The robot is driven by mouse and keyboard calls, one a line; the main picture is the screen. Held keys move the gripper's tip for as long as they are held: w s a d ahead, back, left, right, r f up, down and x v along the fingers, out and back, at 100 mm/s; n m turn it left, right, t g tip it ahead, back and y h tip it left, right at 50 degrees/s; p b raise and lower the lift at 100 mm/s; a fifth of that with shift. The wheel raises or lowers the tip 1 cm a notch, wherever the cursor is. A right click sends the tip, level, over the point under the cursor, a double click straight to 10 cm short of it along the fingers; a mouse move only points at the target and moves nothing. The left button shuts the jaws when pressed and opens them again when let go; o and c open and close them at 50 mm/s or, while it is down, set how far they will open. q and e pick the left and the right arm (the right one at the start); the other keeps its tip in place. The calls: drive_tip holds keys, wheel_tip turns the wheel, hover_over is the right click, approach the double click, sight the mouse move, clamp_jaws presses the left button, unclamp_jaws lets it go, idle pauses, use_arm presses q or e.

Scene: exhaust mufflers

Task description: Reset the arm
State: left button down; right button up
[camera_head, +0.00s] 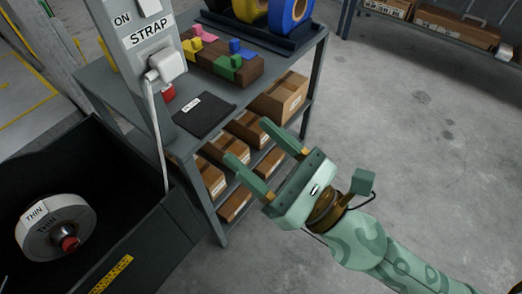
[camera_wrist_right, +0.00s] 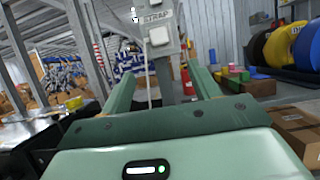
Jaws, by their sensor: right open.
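My right gripper (camera_head: 252,150) is pale green and open, with nothing between its fingers. In the head view its arm comes in from the lower right, and the gripper hangs in front of the shelf's near corner. In the right wrist view its two fingers (camera_wrist_right: 164,85) stand wide apart, pointing toward a grey post. My left gripper does not show in either view.
A grey shelf table (camera_head: 130,85) holds colored blocks on a brown block (camera_head: 222,65), a dark pad (camera_head: 204,114) and cardboard boxes (camera_head: 280,97) below. A grey post labelled STRAP (camera_head: 148,38) stands left. A black bin holds a THIN roll (camera_head: 55,225). Floor at right is clear.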

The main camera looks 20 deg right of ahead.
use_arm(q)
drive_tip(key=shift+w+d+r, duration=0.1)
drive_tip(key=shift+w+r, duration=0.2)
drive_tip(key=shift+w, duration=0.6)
use_arm(e)
drive_tip(key=shift+s+d+f, duration=0.1)
drive_tip(key=shift+s+d, duration=0.15)
drive_tip(key=shift+s, duration=0.05)
